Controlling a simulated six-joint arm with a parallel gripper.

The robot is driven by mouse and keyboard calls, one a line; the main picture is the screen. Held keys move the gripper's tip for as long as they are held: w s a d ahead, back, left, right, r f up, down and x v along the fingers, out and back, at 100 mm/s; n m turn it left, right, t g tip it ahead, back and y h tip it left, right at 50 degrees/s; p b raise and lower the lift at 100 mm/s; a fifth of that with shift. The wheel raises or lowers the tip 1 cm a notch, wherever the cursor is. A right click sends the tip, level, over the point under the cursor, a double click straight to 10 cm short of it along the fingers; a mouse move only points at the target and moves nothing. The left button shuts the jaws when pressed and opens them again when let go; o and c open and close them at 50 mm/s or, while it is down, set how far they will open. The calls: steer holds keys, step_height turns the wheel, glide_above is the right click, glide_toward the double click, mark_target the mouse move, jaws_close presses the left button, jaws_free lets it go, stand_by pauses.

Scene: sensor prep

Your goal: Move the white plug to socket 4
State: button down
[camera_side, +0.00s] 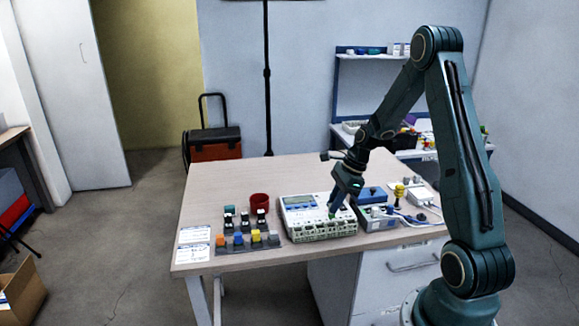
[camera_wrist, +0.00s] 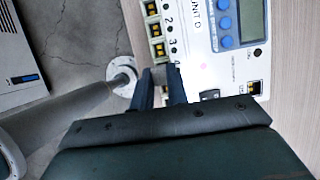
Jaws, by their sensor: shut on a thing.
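My gripper (camera_side: 333,208) is low over the front of the white monitor unit (camera_side: 300,203), with its fingers pointing down. The wrist view shows the dark fingers (camera_wrist: 161,80) close together beside the row of sockets (camera_wrist: 157,46). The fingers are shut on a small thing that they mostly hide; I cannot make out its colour. The numbers 2, 3 and 4 are printed beside the sockets, and the fingers are near the one marked 4.
The rack also holds orange (camera_side: 220,240), blue (camera_side: 238,239) and yellow (camera_side: 256,236) pieces. A grey box with cables (camera_side: 379,216) sits close on the right. White cards (camera_side: 194,236) lie at the left edge.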

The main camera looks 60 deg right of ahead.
steer(key=shift+f, duration=0.6)
steer(key=shift+f, duration=1.3)
stand_by(4.2)
steer(key=c, duration=1.1)
jaws_free()
steer(key=shift+c, duration=0.2)
steer(key=shift+r, duration=0.2)
steer(key=shift+r, duration=3.35)
